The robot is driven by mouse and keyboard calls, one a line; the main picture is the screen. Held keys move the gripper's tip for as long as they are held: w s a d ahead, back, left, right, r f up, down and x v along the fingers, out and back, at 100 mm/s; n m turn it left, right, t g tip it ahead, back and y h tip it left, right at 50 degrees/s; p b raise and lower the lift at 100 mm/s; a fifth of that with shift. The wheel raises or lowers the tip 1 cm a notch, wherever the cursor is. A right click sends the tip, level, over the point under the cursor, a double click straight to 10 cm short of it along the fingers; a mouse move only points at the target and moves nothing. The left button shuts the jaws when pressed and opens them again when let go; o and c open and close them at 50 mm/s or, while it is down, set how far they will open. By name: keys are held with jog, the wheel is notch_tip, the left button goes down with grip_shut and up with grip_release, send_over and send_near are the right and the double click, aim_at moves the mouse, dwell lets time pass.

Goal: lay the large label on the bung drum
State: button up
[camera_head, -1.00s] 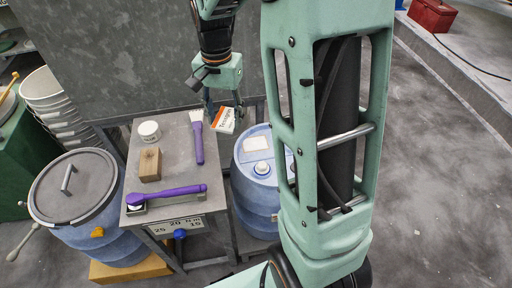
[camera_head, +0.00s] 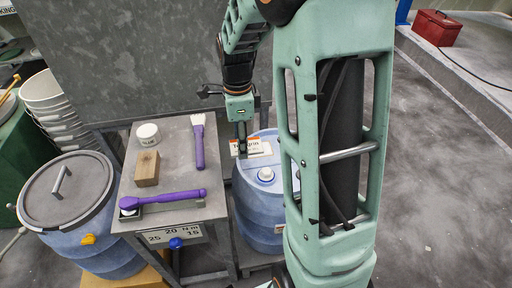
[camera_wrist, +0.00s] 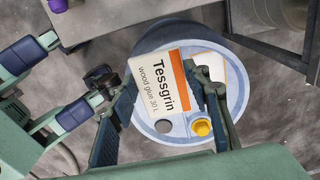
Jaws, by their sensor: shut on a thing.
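The large label (camera_wrist: 162,82) is a white card with an orange stripe, reading "Tessgrin wood glue 30 L". My gripper (camera_wrist: 165,92) is shut on it, with a finger at each side of the card in the wrist view. In the head view the label (camera_head: 258,147) is over the far part of the bung drum's top, and my gripper (camera_head: 241,146) points down there. The bung drum (camera_head: 258,208) is blue, with a pale cap on top. In the wrist view its round top (camera_wrist: 236,82) lies behind the label, which hides part of a white patch (camera_wrist: 209,62). Whether label and drum touch is unclear.
A grey bench (camera_head: 178,180) left of the drum holds a brush (camera_head: 198,145), a wooden block (camera_head: 147,168), a small white tub (camera_head: 148,135) and a purple-handled tool (camera_head: 165,199). A lidded blue drum (camera_head: 105,250) stands further left. A grey panel (camera_head: 140,60) rises behind.

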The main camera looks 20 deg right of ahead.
jog(key=w+d+f+b, duration=0.1)
jog(key=w+d+f, duration=0.2)
jog(key=f, duration=0.1)
jog(key=w+d+f, duration=0.3)
jog(key=w, duration=0.1)
jog(key=shift+w+d+f+b, duration=0.2)
jog(key=shift+d+f+b, duration=0.15)
jog(key=shift+d+f, duration=0.05)
jog(key=shift+w+d+f+b, duration=0.1)
jog(key=shift+w+f+b, duration=0.1)
jog(key=shift+f, duration=0.75)
jog(key=shift+w+d+f+b, duration=0.1)
jog(key=shift+f+b, duration=0.1)
jog(key=shift+f, duration=0.7)
jog(key=shift+s, duration=0.1)
jog(key=shift+s+f+b, duration=0.1)
jog(key=shift+f+b, duration=0.25)
jog(key=shift+f, duration=0.2)
jog(key=o, duration=0.8)
jog(key=shift+f, duration=0.2)
